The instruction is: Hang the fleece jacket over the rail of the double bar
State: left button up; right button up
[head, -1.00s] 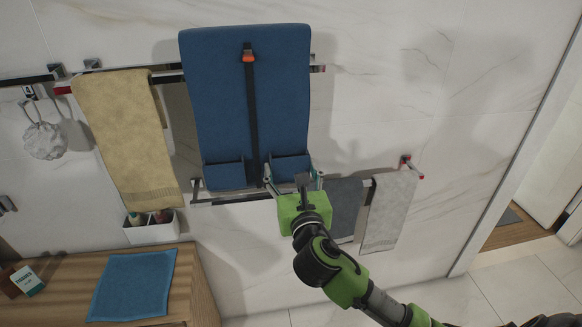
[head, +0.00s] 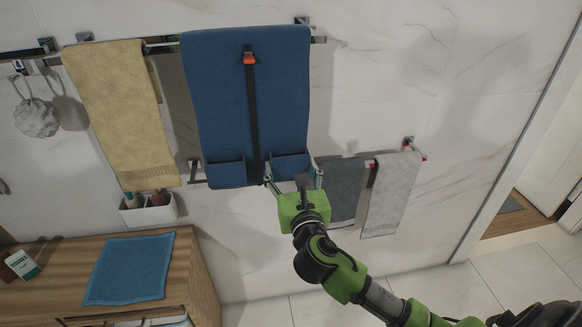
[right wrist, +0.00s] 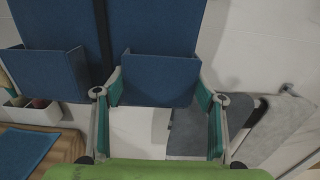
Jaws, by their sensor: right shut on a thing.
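The fleece jacket (head: 222,100) is a blue, flat-hanging panel with a dark centre strip, an orange pull and two lower pockets. It hangs upright in front of the wall. My right gripper (head: 293,173) is shut on its lower right part, around a pocket; the right wrist view shows the jacket (right wrist: 155,75) between the fingers. A metal rail (head: 319,40) runs behind the jacket's upper part, with its right end showing. The jacket's top edge is slightly above the rail. Whether it lies over or only in front is hidden. My left gripper is out of view.
A yellow towel (head: 120,110) hangs close to the jacket's left. A grey towel (head: 345,190) and a light towel (head: 392,195) hang lower right. A white caddy (head: 148,210) and a wooden counter (head: 195,270) with a blue cloth (head: 130,268) are lower left.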

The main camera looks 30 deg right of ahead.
jog(key=shift+r, duration=0.1)
jog(key=o, duration=1.7)
jog(key=shift+o, duration=0.2)
